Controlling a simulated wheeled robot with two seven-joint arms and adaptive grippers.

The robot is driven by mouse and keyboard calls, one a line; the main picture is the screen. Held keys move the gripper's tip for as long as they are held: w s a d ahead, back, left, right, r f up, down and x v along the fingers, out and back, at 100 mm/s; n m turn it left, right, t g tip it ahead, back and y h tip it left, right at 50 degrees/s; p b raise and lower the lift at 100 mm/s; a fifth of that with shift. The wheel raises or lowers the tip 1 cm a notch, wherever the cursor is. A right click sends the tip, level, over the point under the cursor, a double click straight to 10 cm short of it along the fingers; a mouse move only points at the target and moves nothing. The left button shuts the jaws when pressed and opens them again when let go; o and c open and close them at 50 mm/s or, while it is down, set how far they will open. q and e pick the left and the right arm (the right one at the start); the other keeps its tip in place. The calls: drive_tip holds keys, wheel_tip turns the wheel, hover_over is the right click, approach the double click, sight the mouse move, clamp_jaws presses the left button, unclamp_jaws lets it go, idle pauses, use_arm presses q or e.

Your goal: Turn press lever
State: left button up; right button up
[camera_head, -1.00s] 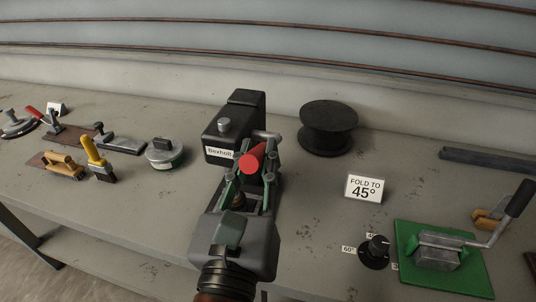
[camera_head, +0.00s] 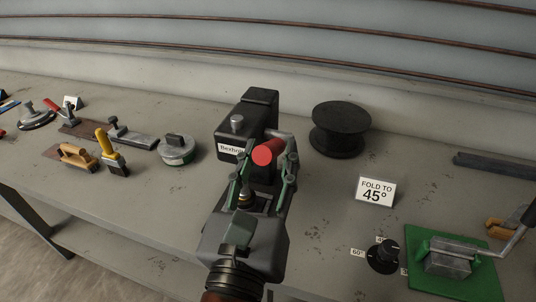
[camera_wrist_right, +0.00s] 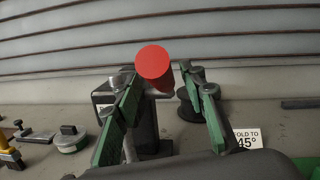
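A black press (camera_head: 229,131) with a label that seems to read "Bexholt" stands on the bench. Its lever is a grey bar (camera_head: 278,135) with a red cylindrical grip (camera_head: 267,152). My right gripper (camera_head: 269,158) reaches toward it from the front. Its green fingers stand apart on either side of the red grip. In the right wrist view the red grip (camera_wrist_right: 154,65) shows between the fingertips (camera_wrist_right: 160,80), with a gap at the right finger; contact on the left is unclear. My left gripper is not in view.
A black reel (camera_head: 340,128) stands right of the press. A "FOLD TO 45°" sign (camera_head: 376,191), a black dial (camera_head: 383,256) and a green-based folding tool (camera_head: 450,258) lie farther right. A round tin (camera_head: 177,150) and several hand tools lie left.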

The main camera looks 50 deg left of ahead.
drive_tip(key=v, duration=0.7)
drive_tip(key=shift+s, duration=0.15)
drive_tip(key=shift+d+f, duration=0.1)
drive_tip(key=shift+d, duration=0.05)
